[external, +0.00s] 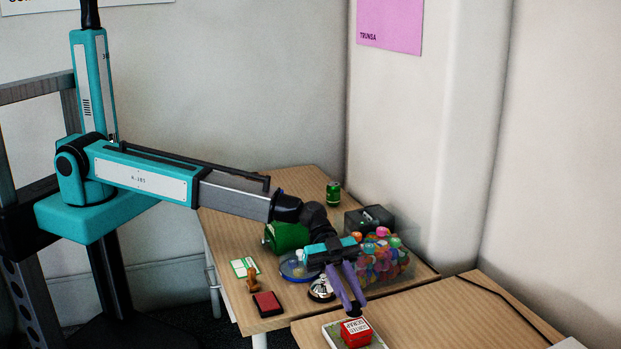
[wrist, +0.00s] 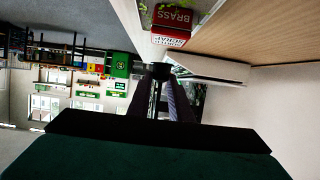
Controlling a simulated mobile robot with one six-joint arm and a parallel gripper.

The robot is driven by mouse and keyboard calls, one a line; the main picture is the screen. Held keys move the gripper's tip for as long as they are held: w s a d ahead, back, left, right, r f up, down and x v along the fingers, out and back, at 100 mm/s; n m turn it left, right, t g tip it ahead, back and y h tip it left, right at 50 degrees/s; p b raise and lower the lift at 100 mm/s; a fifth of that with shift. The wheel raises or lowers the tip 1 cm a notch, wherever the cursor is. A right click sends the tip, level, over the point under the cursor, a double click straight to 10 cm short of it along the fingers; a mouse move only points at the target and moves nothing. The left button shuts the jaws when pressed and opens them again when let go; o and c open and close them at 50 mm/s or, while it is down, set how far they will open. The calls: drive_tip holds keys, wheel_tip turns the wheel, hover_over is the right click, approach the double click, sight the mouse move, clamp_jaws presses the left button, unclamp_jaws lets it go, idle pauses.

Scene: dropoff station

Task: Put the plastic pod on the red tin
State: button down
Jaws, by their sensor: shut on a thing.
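My gripper (external: 354,306) points down, its purple fingers shut on a small dark thing, the plastic pod (wrist: 157,70), at their tips. In the external view the pod is mostly hidden by the fingers. The red tin (external: 357,333) has white lettering and lies on a flat, white-edged, patterned thing (external: 333,335) on the near table. My fingertips are just above and behind the tin in the external view. In the wrist view the red tin (wrist: 172,20) shows above the pod, with a visible gap between them.
On the far table are a clear bin of colourful capsules (external: 386,262), a silver bell (external: 320,289), a green cylinder (external: 287,237), a green can (external: 334,193), a dark box (external: 368,217) and a red stamp pad (external: 267,303). A cable crosses the near table (external: 455,315), otherwise largely clear to the right.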

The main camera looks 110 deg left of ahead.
sight(354, 310)
drive_tip(key=shift+w, duration=0.5)
drive_tip(key=shift+s+f+p, duration=0.1)
drive_tip(key=shift+f+p, duration=0.85)
drive_tip(key=shift+f, duration=0.85)
drive_tip(key=shift+f, duration=0.1)
drive_tip(key=c, duration=1.6)
unclamp_jaws()
drive_tip(key=shift+s, duration=0.1)
drive_tip(key=b+v, duration=0.3)
drive_tip(key=v, duration=0.9)
